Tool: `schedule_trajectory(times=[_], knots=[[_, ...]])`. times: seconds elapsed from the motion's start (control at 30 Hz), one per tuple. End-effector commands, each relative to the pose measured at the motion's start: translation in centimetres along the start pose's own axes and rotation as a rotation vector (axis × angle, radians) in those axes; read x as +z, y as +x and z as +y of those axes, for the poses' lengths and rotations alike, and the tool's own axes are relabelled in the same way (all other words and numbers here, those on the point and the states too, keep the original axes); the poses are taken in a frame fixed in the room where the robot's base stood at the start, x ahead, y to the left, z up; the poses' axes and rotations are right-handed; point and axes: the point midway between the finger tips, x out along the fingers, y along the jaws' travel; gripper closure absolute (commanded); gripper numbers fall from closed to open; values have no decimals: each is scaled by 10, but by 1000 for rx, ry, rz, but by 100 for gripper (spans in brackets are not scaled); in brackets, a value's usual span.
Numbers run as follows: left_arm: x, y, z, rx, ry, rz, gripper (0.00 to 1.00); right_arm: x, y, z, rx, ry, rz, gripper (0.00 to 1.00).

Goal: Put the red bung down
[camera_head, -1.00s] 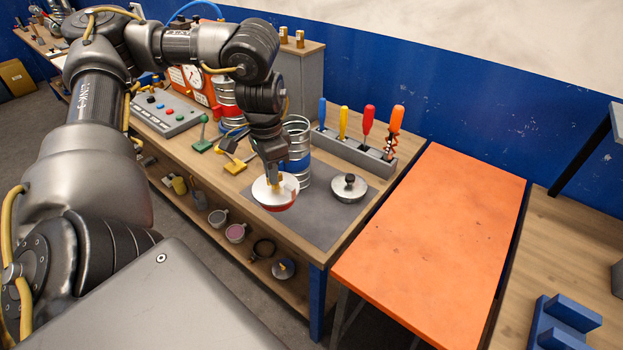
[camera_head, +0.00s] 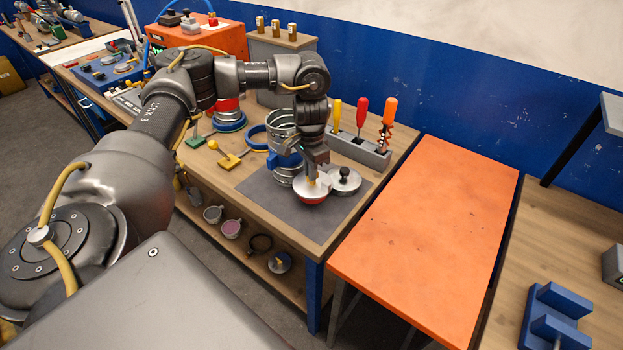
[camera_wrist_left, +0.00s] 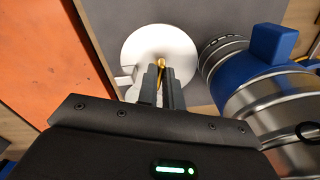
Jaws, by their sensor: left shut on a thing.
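The red bung (camera_head: 308,196) is a round disc with a pale top, a red rim and a small gold knob. My left gripper (camera_head: 314,178) is shut on its knob from above, over the grey mat (camera_head: 258,190). I cannot tell whether the bung touches the mat. In the left wrist view the pale top of the bung (camera_wrist_left: 145,45) lies beyond my left gripper (camera_wrist_left: 160,75), with the gold knob between the fingers. My right gripper is not in view.
The metal spiral duct (camera_head: 284,172) with a blue clamp stands just left of the bung. A silver lid with a black knob (camera_head: 347,184) is close on the right. A grey rack (camera_head: 360,153) holds screwdrivers behind. The orange table (camera_head: 430,235) is clear.

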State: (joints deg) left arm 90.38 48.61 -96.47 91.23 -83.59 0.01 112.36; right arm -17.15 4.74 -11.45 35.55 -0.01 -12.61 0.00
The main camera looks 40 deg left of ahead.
Motion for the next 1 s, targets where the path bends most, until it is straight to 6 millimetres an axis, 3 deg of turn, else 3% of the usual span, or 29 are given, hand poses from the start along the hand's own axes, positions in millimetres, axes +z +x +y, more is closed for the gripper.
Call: schedule_trajectory(times=[0.2, 0.67, 0.7, 0.83, 1.0], knots=[[1, 26, 1, 2, -1, -2, 100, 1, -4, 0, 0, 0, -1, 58], [1, 33, 0, 1, -1, -1, 100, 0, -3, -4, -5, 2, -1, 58], [1, 33, 0, 1, 0, -2, 87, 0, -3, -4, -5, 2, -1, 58], [1, 33, 0, 1, 0, -2, 71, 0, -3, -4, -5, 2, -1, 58], [1, 33, 0, 1, -1, -2, 71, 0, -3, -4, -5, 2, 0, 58]])
